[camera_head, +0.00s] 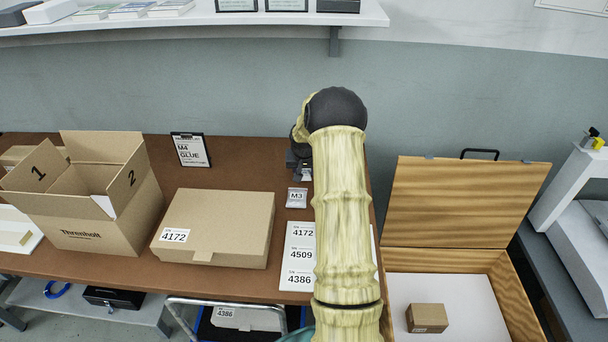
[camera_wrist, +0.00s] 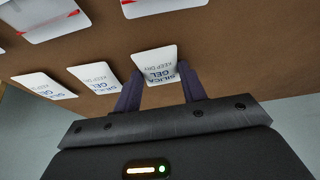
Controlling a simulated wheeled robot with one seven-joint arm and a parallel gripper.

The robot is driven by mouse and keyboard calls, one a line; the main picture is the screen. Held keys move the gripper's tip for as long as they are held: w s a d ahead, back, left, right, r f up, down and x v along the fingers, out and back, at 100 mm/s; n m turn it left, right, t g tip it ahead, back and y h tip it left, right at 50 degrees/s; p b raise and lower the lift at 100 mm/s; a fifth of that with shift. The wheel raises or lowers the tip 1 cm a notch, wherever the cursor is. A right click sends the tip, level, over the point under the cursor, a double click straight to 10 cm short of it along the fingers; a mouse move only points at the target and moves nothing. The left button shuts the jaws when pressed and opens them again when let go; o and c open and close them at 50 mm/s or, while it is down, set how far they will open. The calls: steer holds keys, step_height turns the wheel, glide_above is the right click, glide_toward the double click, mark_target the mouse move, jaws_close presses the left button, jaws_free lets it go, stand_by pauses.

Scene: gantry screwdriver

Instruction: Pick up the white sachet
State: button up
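In the wrist view, a white sachet (camera_wrist: 156,64) printed "SILICA GEL KEEP DRY" lies on the brown table between the two fingers of my gripper (camera_wrist: 160,76). The fingers are apart, one at each side of the sachet's near end. Whether they touch it is not clear. Two similar white sachets, a nearer one (camera_wrist: 97,77) and a farther one (camera_wrist: 44,85), lie in a row to the left. In the head view my gripper (camera_head: 300,165) is mostly hidden behind my arm, and no silica gel sachet can be made out.
White packets with red marks (camera_wrist: 52,22) lie beyond the sachets. On the table (camera_head: 230,155) are an open carton (camera_head: 90,225), a closed box (camera_head: 215,222), an M3 bag (camera_head: 297,198) and a numbered sheet (camera_head: 300,270). A wooden case (camera_head: 465,205) stands open at right.

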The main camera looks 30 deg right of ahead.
mark_target(304, 174)
steer(key=shift+c, duration=0.3)
step_height(304, 174, up, 10)
steer(key=shift+p, duration=0.4)
stand_by(0.4)
steer(key=a+r+n+y+p, duration=0.1)
steer(key=a+r+n+p, duration=0.15)
steer(key=a+p, duration=0.6)
steer(key=a+r+n+p, duration=0.1)
steer(key=a+r+p, duration=0.3)
steer(key=a+p, duration=0.45)
steer(key=s+a+r+n+p, duration=0.1)
steer(key=s+a+r+p, duration=0.3)
steer(key=a+p, duration=0.2)
steer(key=s+a+r+n+y+p, duration=0.1)
steer(key=s+a+r+n+p, duration=0.1)
steer(key=s+a+r+p, duration=0.2)
steer(key=a+p, duration=0.3)
steer(key=p, duration=0.3)
steer(key=shift+s+r+t, duration=0.25)
steer(key=shift+s+t, duration=0.15)
steer(key=shift+a, duration=0.15)
